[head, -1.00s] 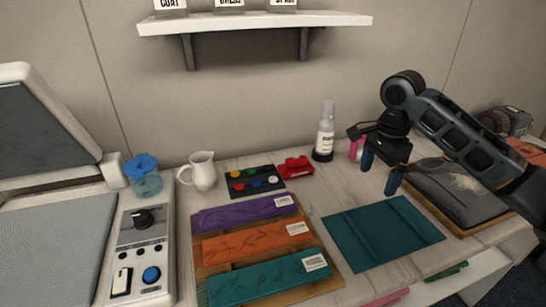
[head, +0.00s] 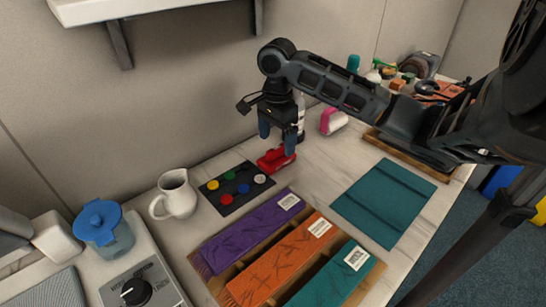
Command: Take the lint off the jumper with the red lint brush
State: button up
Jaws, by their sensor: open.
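The red lint brush (head: 274,162) lies on the white marbled counter, beside a black paint-like palette. My gripper (head: 277,138) is open and points down just above and behind the brush, its blue fingertips apart; I cannot tell whether they touch it. The grey jumper on its wooden board is mostly hidden behind my arm; only the board's edge (head: 400,152) shows clearly.
The palette (head: 236,188) and a white jug (head: 175,194) stand left of the brush. A pink-and-white roller (head: 334,121) and a spray bottle (head: 301,115) stand behind. Purple, orange and teal folded cloths (head: 268,270) lie in front. A flat teal cloth (head: 384,202) lies right.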

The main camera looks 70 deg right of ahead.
aim_at(279, 146)
jog(key=shift+s+a+f, duration=0.1)
jog(key=shift+s+f, duration=0.05)
jog(key=shift+f, duration=1.1)
jog(key=shift+s+a+f, duration=0.1)
jog(key=shift+s+f, duration=0.05)
jog(key=shift+f, duration=1.05)
jog(key=c, duration=1.2)
notch_tip(279, 146, up, 10)
jog(key=shift+r, duration=0.1)
jog(key=o, duration=0.5)
jog(key=c, duration=0.3)
